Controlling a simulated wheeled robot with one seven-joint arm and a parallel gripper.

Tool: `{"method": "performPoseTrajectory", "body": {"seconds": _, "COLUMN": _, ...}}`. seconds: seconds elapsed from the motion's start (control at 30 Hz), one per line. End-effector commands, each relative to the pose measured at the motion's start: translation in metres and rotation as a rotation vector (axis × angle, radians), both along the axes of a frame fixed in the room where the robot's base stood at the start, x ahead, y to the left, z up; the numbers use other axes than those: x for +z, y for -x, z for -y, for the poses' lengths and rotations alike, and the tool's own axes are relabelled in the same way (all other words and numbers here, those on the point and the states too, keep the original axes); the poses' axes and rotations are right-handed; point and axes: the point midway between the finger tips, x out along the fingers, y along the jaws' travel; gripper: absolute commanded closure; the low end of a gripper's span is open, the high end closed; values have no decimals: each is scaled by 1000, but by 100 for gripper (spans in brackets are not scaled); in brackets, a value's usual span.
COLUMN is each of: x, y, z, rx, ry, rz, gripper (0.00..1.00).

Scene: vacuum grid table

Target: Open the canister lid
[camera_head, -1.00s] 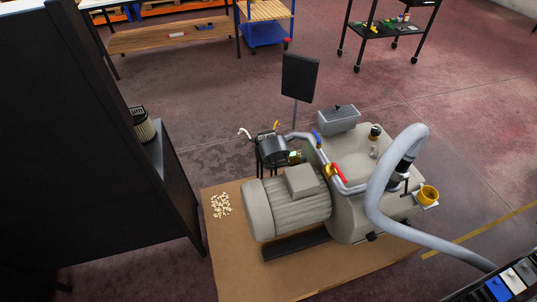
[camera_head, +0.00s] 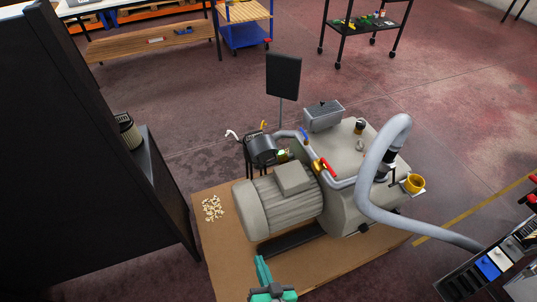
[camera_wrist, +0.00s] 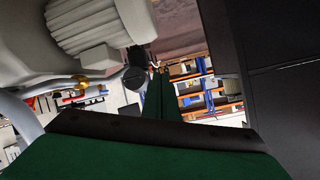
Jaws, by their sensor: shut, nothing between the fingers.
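The black canister (camera_head: 262,149) sits at the left end of the grey pipe, on the far side of the pump, and looks shut. A dark round shape in the wrist view (camera_wrist: 135,77) looks like its end, but I cannot make out the lid's latches. My green gripper (camera_head: 262,265) is at the bottom of the head view, in front of the pump's near side and well apart from the canister. Its fingers are together and empty; they also show in the wrist view (camera_wrist: 160,92).
The grey pump (camera_head: 285,205) stands on a brown board (camera_head: 235,262). Pale pellets (camera_head: 212,208) lie at its left. A filter cartridge (camera_head: 127,132) stands on a black cabinet (camera_head: 95,165) at the left. A thick grey hose (camera_head: 372,185) arches at the right. A dark panel (camera_head: 283,76) stands behind the canister.

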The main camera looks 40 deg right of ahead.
Motion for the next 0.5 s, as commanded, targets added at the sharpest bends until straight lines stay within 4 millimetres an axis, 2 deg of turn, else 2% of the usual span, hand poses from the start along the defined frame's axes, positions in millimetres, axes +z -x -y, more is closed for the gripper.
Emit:
{"method": "performPoseTrajectory", "body": {"seconds": 0.03, "x": -3, "y": -16, "z": 19, "rx": -54, "ry": -38, "rz": 8, "gripper": 100}}
{"method": "performPoseTrajectory", "body": {"seconds": 0.1, "x": -10, "y": -32, "z": 44, "rx": -134, "ry": -105, "rz": 13, "gripper": 100}}
{"method": "performPoseTrajectory", "body": {"seconds": 0.3, "x": -20, "y": -74, "z": 114, "rx": -380, "ry": -315, "rz": 47, "gripper": 100}}
{"method": "performPoseTrajectory", "body": {"seconds": 0.5, "x": -20, "y": -110, "z": 177, "rx": -637, "ry": -557, "rz": 115, "gripper": 100}}
